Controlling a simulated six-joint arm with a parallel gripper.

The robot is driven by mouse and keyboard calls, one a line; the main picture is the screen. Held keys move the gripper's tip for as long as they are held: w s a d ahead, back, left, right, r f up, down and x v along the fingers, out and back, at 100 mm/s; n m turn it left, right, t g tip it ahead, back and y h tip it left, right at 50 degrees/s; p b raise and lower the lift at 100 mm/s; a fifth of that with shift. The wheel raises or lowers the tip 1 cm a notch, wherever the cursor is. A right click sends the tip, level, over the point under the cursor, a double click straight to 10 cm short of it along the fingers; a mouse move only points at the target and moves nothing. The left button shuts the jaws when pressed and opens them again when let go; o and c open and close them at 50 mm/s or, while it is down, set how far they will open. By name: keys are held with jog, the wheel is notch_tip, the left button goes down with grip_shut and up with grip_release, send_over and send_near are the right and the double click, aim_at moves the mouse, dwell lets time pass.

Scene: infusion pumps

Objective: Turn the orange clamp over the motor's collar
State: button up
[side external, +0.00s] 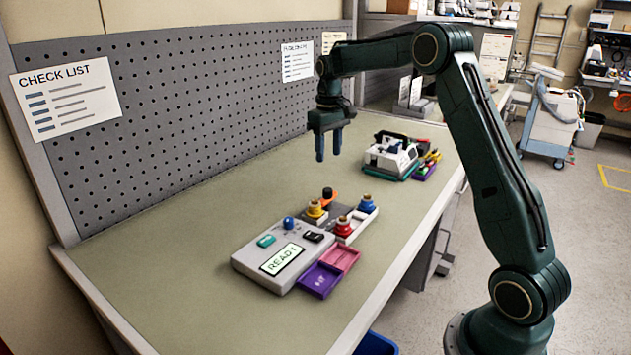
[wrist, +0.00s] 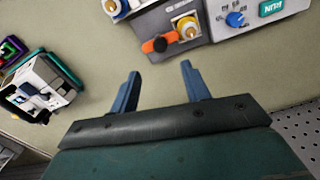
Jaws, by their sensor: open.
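The orange clamp (side external: 330,195) with a black knob sits at the far end of the pump assembly. In the wrist view the orange clamp (wrist: 172,40) points away to the left of the motor (wrist: 188,29), its right end close beside the motor's yellow base. It does not lie across the collar in that view. The motor (side external: 315,210) shows a gold top and yellow ring. My gripper (wrist: 160,68) is open and empty, its blue fingers pointing down. In the side view my gripper (side external: 329,156) hangs well above the bench, beyond the clamp.
The grey pump box (side external: 262,258) reads READY. A red-collared part (side external: 343,226) and a blue-collared part (side external: 366,205) stand beside the motor. Purple (side external: 319,280) and pink (side external: 340,260) bins lie in front. A white device (side external: 388,158) stands behind. The bench's left side is clear.

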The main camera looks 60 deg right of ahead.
jog(key=shift+r, duration=1.5)
jog(key=s+a+r+n+t, duration=0.1)
jog(key=s+a+r, duration=0.3)
jog(key=s+a, duration=0.3)
jog(key=s+a+r+t, duration=0.2)
jog(key=s+a+r, duration=0.3)
jog(key=s+a, duration=0.25)
jog(key=s+a+f+t, duration=0.1)
jog(key=s+a+f, duration=0.1)
jog(key=s, duration=0.3)
jog(key=s+a+f, duration=0.1)
jog(key=s+a, duration=0.2)
jog(key=s, duration=0.2)
jog(key=s+a+f+n+t, duration=0.1)
jog(key=s+a+f, duration=0.1)
jog(key=s, duration=0.4)
jog(key=shift+a+f+t, duration=0.3)
jog(key=shift+a, duration=0.05)
jog(key=shift+c, duration=0.2)
